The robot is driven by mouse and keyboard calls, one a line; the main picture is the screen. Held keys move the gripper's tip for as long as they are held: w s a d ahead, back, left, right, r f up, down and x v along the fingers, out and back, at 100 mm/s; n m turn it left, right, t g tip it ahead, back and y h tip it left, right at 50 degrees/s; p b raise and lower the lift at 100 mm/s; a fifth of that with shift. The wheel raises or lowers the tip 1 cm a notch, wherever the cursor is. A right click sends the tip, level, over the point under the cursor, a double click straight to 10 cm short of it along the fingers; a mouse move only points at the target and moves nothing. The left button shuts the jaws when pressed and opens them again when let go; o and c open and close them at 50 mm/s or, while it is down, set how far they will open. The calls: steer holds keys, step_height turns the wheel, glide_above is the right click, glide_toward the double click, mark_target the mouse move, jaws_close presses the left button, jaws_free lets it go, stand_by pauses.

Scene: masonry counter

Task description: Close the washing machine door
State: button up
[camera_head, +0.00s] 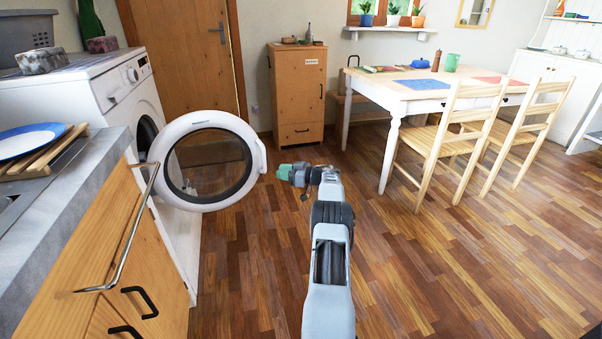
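The white washing machine (118,88) stands at the left, past the end of the counter. Its round door (178,132) has a white rim and dark glass, and hangs wide open, out over the floor. Part of the drum opening shows behind the door's left edge. My gripper (284,172), with a green tip, is to the right of the door's outer edge and looks apart from it. The gripper is small and seen from behind, so I cannot tell whether its fingers are open or shut.
A counter with wooden fronts (128,262), a metal rail (128,240) and black handles is close on the left. A wooden cabinet (297,95) stands at the back. A white table (425,97) and chairs (437,145) are at the right. The wooden floor (440,260) between is clear.

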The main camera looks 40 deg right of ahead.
steer(key=s+d+b, duration=0.2)
steer(key=s+d, duration=0.2)
steer(key=d, duration=0.1)
steer(key=shift+d, duration=0.15)
stand_by(0.4)
steer(key=shift+s, duration=0.15)
stand_by(0.5)
steer(key=b+v, duration=0.1)
steer(key=v, duration=1)
steer(key=shift+s+d+b, duration=0.2)
steer(key=shift+s+b, duration=0.1)
steer(key=shift+s, duration=0.1)
steer(key=shift+f, duration=0.1)
